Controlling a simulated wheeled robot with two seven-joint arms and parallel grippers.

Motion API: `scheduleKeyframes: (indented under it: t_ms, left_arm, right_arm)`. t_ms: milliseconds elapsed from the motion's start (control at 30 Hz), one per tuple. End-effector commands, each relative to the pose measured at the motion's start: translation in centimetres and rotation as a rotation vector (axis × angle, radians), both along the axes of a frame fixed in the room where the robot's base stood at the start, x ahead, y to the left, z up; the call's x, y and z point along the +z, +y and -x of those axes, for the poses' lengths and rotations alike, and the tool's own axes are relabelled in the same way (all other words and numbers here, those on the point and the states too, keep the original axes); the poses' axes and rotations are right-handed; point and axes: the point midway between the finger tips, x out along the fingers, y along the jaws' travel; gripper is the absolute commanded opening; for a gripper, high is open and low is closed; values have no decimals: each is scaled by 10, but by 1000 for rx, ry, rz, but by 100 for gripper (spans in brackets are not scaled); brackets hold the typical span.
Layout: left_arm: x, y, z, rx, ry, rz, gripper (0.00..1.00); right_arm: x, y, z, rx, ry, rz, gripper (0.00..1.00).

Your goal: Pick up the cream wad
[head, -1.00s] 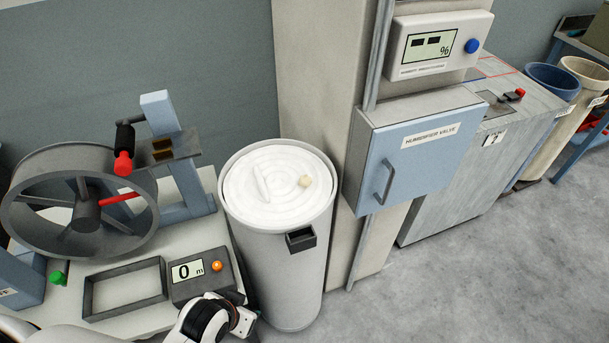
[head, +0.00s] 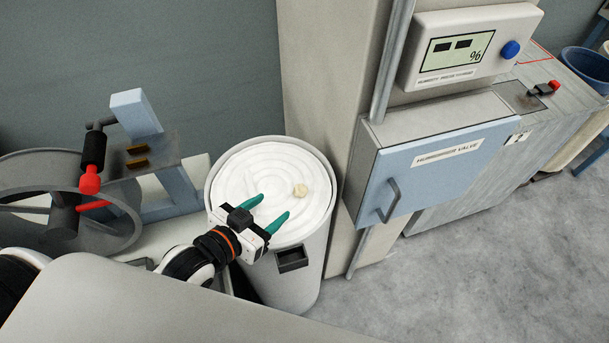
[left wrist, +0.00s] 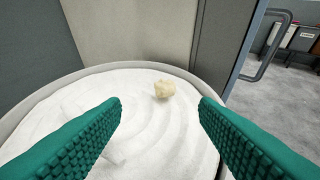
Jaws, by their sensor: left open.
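The cream wad (head: 300,190) is a small lumpy piece lying on the white coiled sliver (head: 240,172) at the top of a round grey can (head: 329,225). It also shows in the left wrist view (left wrist: 164,89), beyond and between the fingers. My left gripper (head: 270,208) is open and empty, with two green ridged fingers over the near side of the can's top. In the left wrist view its fingers (left wrist: 160,108) stand wide apart, with the wad nearer the right one. The wad is apart from both fingers. My right gripper is not in view.
A pillar stands right behind the can, with a blue humidifier valve box (head: 440,170) and its handle on the right. A humidity display (head: 465,50) hangs above. A wheel with a red-handled crank (head: 90,180) stands on the left.

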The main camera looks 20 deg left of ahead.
Motion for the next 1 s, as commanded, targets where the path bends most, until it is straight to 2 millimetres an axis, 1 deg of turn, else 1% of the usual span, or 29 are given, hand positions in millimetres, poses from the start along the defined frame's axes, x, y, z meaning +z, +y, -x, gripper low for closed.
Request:
scheduleKeyframes:
  t_ms: [67, 200, 300, 400, 533, 700, 800, 1000]
  left_arm:
    - [-2, -4, -11, -1, -8, 5, 55]
    - [-11, -13, -34, -1, -7, 5, 55]
    - [-17, -17, -46, -1, -6, 4, 55]
    - [-21, -20, -53, -1, -4, 3, 55]
    - [-24, -23, -61, -1, -3, 3, 55]
    - [-32, -34, -83, -1, -4, 3, 55]
    - [-39, -38, -93, -1, -4, 3, 55]
    - [-43, -40, -99, -2, -4, 2, 55]
  right_arm:
    - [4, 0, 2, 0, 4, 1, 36]
    - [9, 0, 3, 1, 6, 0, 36]
    - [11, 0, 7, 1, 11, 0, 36]
    - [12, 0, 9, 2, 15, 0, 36]
    - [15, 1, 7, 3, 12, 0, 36]
    - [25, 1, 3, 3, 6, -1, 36]
    - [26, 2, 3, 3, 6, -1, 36]
    - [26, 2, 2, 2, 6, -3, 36]
